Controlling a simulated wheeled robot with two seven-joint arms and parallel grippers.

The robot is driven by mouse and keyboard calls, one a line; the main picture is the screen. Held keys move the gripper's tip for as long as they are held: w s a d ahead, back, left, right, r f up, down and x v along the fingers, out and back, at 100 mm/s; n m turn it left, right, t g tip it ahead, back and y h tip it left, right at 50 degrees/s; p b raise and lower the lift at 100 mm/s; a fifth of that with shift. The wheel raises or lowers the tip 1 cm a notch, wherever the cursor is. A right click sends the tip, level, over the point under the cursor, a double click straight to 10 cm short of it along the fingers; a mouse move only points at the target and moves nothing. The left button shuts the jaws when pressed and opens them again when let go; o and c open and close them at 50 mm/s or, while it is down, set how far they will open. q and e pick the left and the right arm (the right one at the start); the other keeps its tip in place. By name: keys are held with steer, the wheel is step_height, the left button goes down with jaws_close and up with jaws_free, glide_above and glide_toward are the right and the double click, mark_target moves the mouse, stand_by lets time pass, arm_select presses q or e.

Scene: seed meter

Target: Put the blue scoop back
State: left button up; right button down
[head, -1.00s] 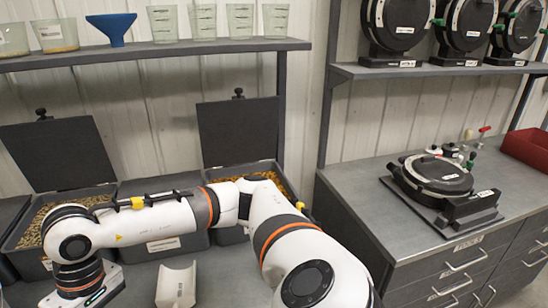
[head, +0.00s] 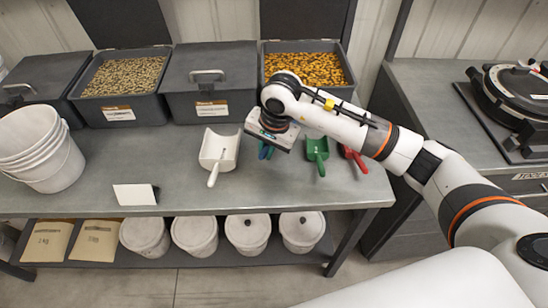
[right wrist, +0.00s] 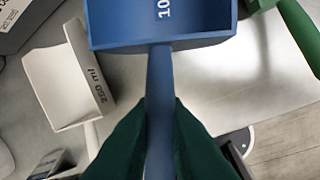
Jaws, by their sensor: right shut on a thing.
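The blue scoop (right wrist: 130,22) fills the top of the right wrist view, its handle running down between the dark green fingers of my right gripper (right wrist: 160,125). My right gripper is shut on that handle. In the head view, only a bit of the blue scoop (head: 265,152) shows below my right wrist, between the white scoop (head: 219,148) and the green scoop (head: 317,152). My wrist hides the rest of it, and I cannot tell whether it touches the bench. My left gripper is not in view.
The white scoop, marked 250 ml, also shows in the right wrist view (right wrist: 62,80). A red scoop (head: 353,157) lies right of the green one. Seed bins (head: 125,82) line the back of the bench (head: 250,190). White buckets (head: 45,150) and a blank card (head: 135,194) stand left.

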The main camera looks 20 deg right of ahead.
steer(key=x, duration=0.3)
steer(key=shift+s+d+p, duration=0.2)
steer(key=shift+s+p, duration=0.1)
steer(key=x, duration=0.2)
steer(key=p+x, duration=0.1)
steer(key=shift+s+d+f, duration=0.2)
steer(key=shift+f, duration=0.2)
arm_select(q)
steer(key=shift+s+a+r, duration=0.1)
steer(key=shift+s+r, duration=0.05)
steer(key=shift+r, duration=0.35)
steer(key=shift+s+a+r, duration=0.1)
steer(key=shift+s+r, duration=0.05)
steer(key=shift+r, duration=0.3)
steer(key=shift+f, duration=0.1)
arm_select(e)
steer(key=shift+f+b, duration=0.2)
steer(key=shift+b, duration=0.15)
steer(key=c, duration=1.4)
jaws_free()
steer(key=shift+r, duration=0.1)
steer(key=shift+c, duration=0.2)
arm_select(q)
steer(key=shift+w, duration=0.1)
